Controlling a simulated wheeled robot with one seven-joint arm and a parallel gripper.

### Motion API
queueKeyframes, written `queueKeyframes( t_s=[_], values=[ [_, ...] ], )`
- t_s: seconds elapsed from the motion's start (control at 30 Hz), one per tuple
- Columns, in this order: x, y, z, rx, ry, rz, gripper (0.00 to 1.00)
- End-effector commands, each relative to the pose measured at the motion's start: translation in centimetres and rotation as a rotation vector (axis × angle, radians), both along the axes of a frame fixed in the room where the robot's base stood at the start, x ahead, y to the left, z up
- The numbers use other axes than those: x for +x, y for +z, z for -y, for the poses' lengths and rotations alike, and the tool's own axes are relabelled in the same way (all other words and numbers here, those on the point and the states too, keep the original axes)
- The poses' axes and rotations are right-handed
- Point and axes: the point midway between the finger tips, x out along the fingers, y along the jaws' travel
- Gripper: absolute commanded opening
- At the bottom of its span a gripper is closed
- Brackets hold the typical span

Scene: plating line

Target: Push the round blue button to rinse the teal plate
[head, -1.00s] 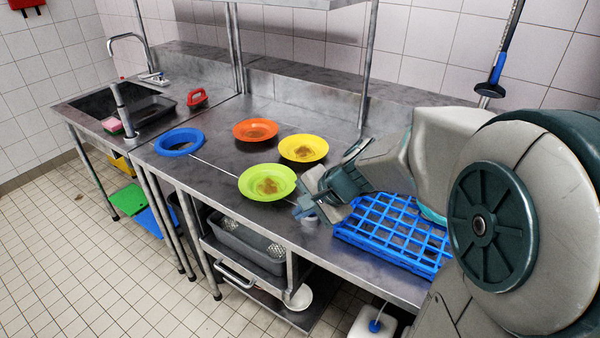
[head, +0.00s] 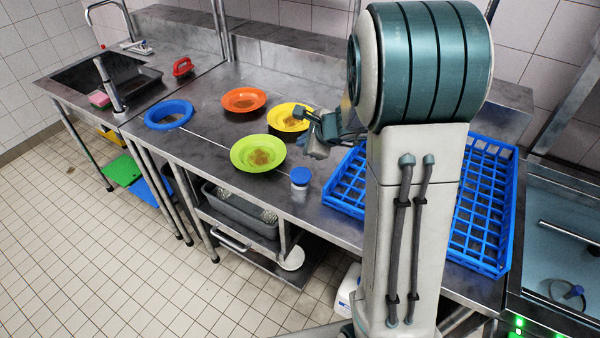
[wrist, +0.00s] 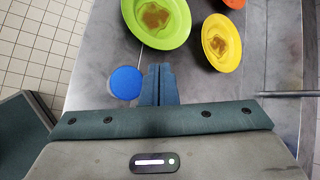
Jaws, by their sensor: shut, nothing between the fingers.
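The round blue button (head: 300,172) caps a short pale cylinder on the steel counter, in front of the green plate. The blue button also shows in the wrist view (wrist: 126,83), just left of my fingertips. My gripper (head: 304,116) is shut and empty; it appears behind and above the button, overlapping the yellow plate's edge in the head view. In the wrist view my closed fingers (wrist: 160,75) point toward the plates, beside the button and apart from it in the picture. No teal plate can be made out now; my arm covers part of the blue rack.
Green (head: 258,153), yellow (head: 283,124) and orange (head: 244,99) plates with brown residue lie on the counter. A blue rack (head: 493,262) stands right, behind my arm. A basin (head: 565,240) is far right.

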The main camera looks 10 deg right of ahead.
Motion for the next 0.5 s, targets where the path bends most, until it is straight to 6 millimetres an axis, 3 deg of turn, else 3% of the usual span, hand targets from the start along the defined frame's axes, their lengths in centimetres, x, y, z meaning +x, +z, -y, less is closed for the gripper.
queueKeyframes(
  t_s=[0.27, 0.5],
  values=[
    [0.0, -1.0, 0.0, -0.001, 0.001, -0.001, 0.00],
    [-0.1, -4.0, 0.0, 0.000, 0.002, -0.002, 0.00]
  ],
)
